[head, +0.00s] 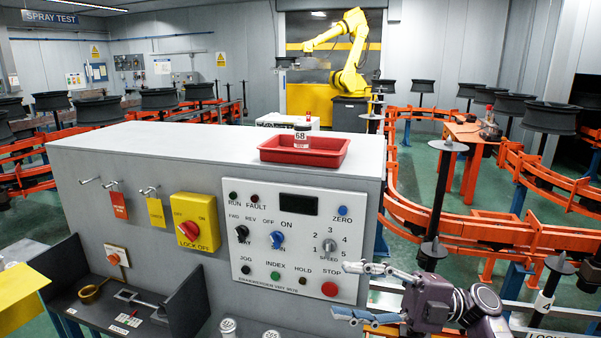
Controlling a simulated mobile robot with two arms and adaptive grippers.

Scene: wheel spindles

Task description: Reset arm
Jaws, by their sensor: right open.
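My right gripper (362,292) is at the lower right of the head view, in front of the lower right corner of the control panel (296,240). Its two fingers are spread apart and point left, with nothing between them. It is near the red STOP button (329,289), and I cannot tell how far in front of the panel it is. My right arm reaches in from the lower right. My left gripper is not in view.
A grey cabinet (110,150) carries the panel, a yellow lock-off switch (195,222) and hanging tags. A red tray (270,155) with a jar (301,137) stands on top. Orange conveyor rails (430,215) and a wheel spindle (441,195) stand at right. A yellow robot (350,50) is behind.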

